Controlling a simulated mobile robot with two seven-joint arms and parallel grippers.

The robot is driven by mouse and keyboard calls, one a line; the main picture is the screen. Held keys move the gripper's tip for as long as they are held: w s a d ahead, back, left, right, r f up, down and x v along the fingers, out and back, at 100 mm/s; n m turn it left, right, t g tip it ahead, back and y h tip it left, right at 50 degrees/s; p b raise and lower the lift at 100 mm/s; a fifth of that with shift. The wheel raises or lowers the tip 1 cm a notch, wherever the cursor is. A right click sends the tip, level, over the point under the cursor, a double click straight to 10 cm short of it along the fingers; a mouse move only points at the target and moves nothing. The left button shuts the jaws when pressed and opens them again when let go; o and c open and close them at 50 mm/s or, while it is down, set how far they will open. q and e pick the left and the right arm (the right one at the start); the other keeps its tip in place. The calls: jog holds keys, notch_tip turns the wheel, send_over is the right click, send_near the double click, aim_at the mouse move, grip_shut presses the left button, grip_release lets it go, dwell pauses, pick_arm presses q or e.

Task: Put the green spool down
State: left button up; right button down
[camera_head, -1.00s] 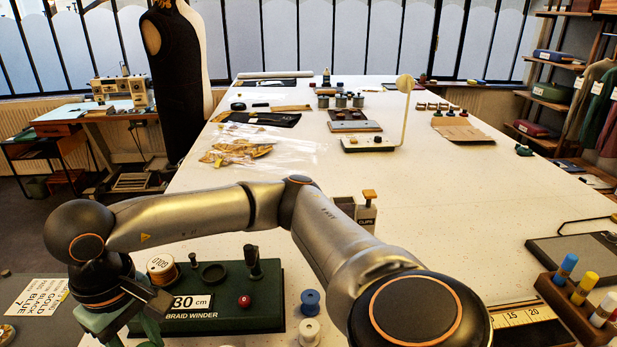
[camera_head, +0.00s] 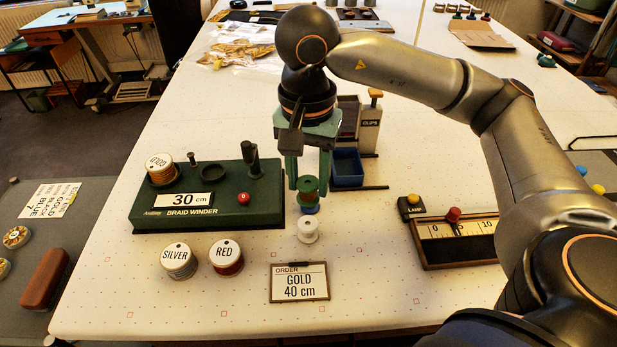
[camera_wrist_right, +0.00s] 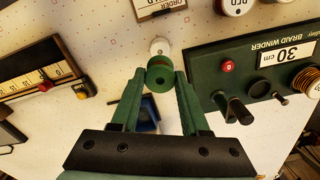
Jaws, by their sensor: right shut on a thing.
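The green spool (camera_head: 308,186) is between the fingertips of my right gripper (camera_head: 308,180), which is shut on it. In the right wrist view the green spool (camera_wrist_right: 158,82) sits between the two green fingers of the right gripper (camera_wrist_right: 160,76), its round end facing the camera. In the head view it appears just above a blue spool (camera_head: 309,210), which is mostly hidden; I cannot tell whether they touch. A white spool (camera_head: 307,231) stands on the table in front of them and also shows in the right wrist view (camera_wrist_right: 159,46). My left gripper is not in view.
The green braid winder (camera_head: 215,200) stands left of the gripper. Silver (camera_head: 179,262) and red (camera_head: 226,258) thread spools and the order card (camera_head: 299,283) are in front. A blue bin (camera_head: 347,168) is behind right; a ruler block (camera_head: 455,238) lies right.

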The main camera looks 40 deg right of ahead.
jog(key=s+d+r+m+b, duration=0.1)
jog(key=s+d+r+m, duration=0.15)
jog(key=m, duration=0.95)
jog(key=w+d+f, duration=0.1)
jog(key=w+f, duration=0.1)
jog(key=w, duration=0.2)
jog(key=w+d+f, duration=0.1)
jog(key=w+f, duration=0.2)
jog(key=w, duration=0.1)
jog(key=w+d+f, duration=0.2)
jog(key=w, duration=0.2)
jog(key=shift+w+f, duration=0.75)
jog(key=shift+f, duration=0.1)
notch_tip(320, 180, down, 3)
jog(key=shift+w+d+f, duration=0.1)
jog(key=shift+w+d, duration=0.05)
jog(key=shift+f, duration=0.1)
jog(key=shift+f, duration=0.1)
